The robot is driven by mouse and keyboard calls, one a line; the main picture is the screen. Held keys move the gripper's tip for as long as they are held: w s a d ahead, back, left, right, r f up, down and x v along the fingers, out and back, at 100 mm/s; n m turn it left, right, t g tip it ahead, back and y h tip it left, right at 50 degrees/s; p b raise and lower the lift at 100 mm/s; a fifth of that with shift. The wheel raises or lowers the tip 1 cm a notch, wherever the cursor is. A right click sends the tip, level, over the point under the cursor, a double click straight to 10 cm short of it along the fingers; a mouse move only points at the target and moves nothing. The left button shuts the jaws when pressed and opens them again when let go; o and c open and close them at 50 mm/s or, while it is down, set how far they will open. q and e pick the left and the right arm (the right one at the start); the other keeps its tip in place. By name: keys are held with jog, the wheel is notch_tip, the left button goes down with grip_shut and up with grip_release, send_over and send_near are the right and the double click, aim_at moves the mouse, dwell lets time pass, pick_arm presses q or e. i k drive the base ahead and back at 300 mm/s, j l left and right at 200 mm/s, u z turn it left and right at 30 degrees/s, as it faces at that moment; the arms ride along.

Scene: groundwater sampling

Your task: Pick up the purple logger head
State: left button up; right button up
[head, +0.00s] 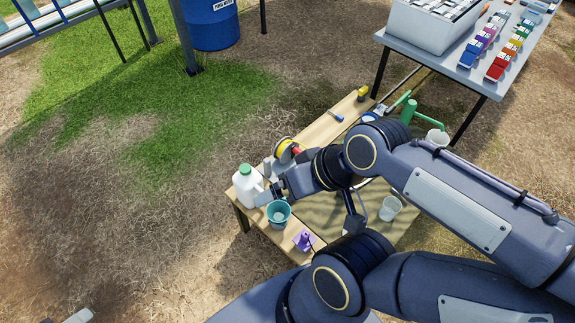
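The purple logger head (304,240) sits on the near end of the low wooden bench, to the lower right of the teal cup. It is small in this view and no gripper touches it. My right gripper (269,186) is above the bench, up and left of the logger head, close beside the white jug. Its fingers look spread, with nothing clearly between them. My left arm crosses the bottom of the picture, and I cannot make out its gripper.
The white jug (246,184) with a green cap and the teal cup (279,213) stand near the logger head on the wooden bench (326,128). A clear cup (390,208) stands further right. The grey table (462,75) holds a white box and coloured blocks.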

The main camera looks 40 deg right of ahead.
aim_at(301, 240)
jog(key=k+z, duration=0.1)
jog(key=z, duration=0.3)
jog(key=k+l+z, duration=0.1)
jog(key=z, duration=0.3)
jog(key=k+l+z, duration=0.1)
jog(key=z, duration=0.3)
